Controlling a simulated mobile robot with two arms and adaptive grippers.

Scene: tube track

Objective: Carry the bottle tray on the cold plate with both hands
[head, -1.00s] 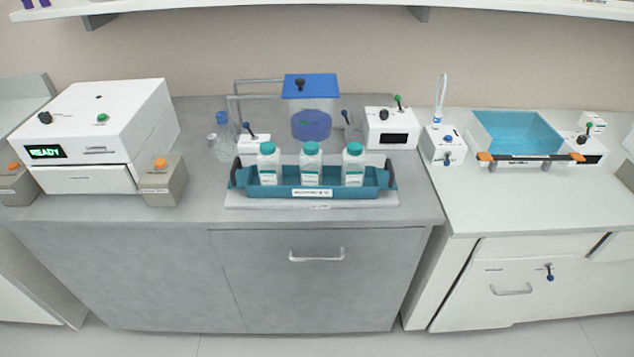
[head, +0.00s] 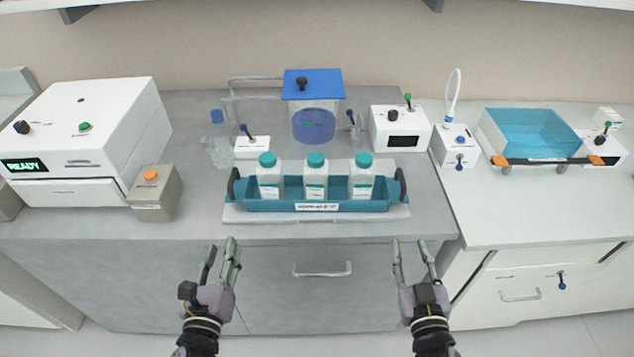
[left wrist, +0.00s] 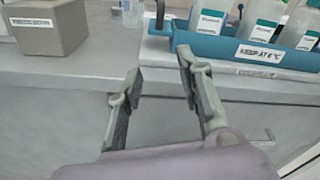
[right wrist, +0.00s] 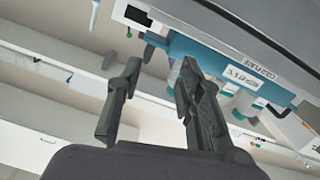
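The teal bottle tray (head: 275,205) holds three white bottles with teal caps, such as the middle bottle (head: 316,178). It has a dark handle at each end and sits on the pale cold plate (head: 240,215) on the grey counter. The tray also shows in the left wrist view (left wrist: 215,45) and the right wrist view (right wrist: 205,55). My left gripper (head: 222,243) is open and empty, in front of the counter below the tray's left end. My right gripper (head: 412,245) is open and empty, below the tray's right end. Neither touches the tray.
A white machine reading READY (head: 85,130) and a grey box with an orange button (head: 155,190) stand to the left. A blue-lidded clear container (head: 314,115) and a white box (head: 398,130) stand behind the tray. A blue basin (head: 530,135) is on the right counter.

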